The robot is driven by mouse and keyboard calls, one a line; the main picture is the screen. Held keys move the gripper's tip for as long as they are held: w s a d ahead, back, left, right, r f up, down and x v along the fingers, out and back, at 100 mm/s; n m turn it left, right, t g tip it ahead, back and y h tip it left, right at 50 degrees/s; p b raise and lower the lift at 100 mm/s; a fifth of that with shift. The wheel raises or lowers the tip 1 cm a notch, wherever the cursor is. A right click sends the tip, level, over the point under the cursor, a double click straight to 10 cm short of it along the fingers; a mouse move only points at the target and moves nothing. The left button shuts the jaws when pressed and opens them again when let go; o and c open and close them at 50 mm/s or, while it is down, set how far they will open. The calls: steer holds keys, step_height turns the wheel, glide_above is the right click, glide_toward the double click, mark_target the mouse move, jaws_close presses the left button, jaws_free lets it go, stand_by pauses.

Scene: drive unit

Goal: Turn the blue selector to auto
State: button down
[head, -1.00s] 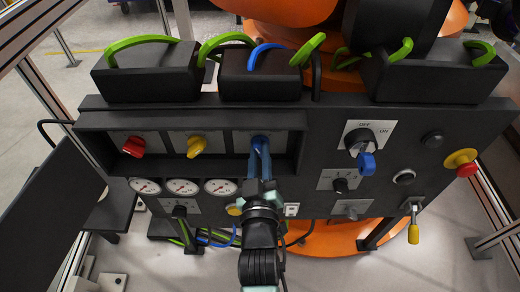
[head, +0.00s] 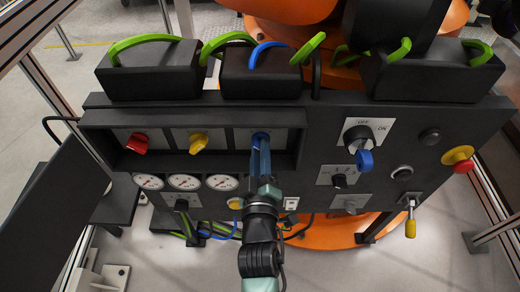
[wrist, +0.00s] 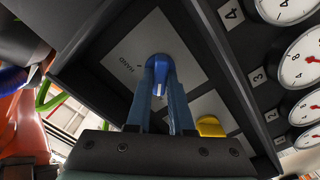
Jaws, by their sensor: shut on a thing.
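The blue selector (head: 261,136) is the rightmost of three selectors in the recessed panel in the head view. In the wrist view the blue selector (wrist: 158,68) sits on a pale label plate, where the word HAND can be read upside down. My gripper (head: 260,148) reaches up to it from below, and its blue fingers cover much of it. In the wrist view my gripper (wrist: 160,86) has one finger on each side of the selector and is shut on it. The rest of the label cannot be read.
A red selector (head: 137,143) and a yellow selector (head: 198,143) sit to the left in the same recess, whose walls frame them. Gauges (head: 185,181) lie below. A rotary switch with a blue padlock (head: 364,160) and a red stop button (head: 464,167) are to the right.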

steer(key=c, duration=0.8)
jaws_free()
steer(key=shift+s, duration=0.1)
steer(key=s+b, duration=0.1)
steer(key=s, duration=1.1)
steer(key=shift+s, duration=0.4)
